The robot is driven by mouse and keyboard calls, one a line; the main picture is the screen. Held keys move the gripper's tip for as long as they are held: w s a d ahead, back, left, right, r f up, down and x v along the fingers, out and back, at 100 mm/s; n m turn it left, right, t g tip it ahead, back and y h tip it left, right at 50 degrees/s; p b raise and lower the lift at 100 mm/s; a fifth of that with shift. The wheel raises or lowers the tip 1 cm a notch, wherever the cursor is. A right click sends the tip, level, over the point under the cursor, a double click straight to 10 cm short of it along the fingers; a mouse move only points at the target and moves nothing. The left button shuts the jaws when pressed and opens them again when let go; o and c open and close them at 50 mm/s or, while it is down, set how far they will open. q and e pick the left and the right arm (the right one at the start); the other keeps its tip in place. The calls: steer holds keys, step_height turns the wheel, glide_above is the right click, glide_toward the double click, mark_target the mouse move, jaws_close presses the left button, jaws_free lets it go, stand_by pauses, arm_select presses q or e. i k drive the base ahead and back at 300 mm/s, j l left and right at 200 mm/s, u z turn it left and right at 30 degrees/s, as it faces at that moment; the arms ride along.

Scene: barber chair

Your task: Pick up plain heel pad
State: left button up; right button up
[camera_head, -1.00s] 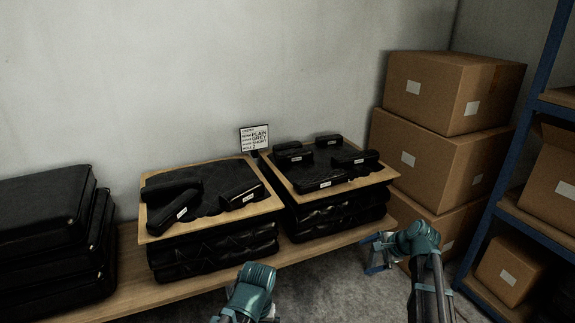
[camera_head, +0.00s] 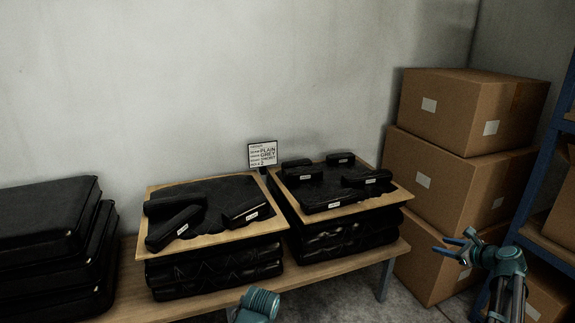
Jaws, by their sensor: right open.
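Black pads with small white labels lie on two wood-rimmed trays. On the left tray (camera_head: 160,243) there are three pads, among them a tilted one at the front left (camera_head: 172,229) and one at the right (camera_head: 246,213). Several pads lie on the right tray (camera_head: 398,192), including a long front one (camera_head: 327,202). The labels are too small to read, so I cannot tell which is the plain heel pad. My right gripper (camera_head: 446,246) is open and empty, in front of the boxes, right of the trays. Of my left arm only a teal link shows at the bottom; its gripper is not visible.
A sign (camera_head: 262,154) reading "PLAIN GREY SHORT" with a 2 stands behind the trays. Stacked black cushions (camera_head: 45,225) stand at the left on the wooden bench (camera_head: 345,267). Cardboard boxes (camera_head: 440,160) are stacked at the right, beside a blue shelf frame (camera_head: 545,190).

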mark_target(303, 163)
steer(key=i+l+u, duration=0.45)
steer(key=l, duration=0.35)
steer(key=i+l+u, duration=0.2)
steer(key=l+u, duration=0.25)
steer(key=l, duration=0.4)
steer(key=i+l+u, duration=0.1)
steer(key=l+u, duration=0.35)
steer(key=l, duration=0.45)
steer(key=l+u, duration=0.45)
steer(key=l, duration=0.5)
steer(key=k+l+u, duration=0.25)
steer(key=l+u, duration=0.2)
steer(key=l, duration=0.45)
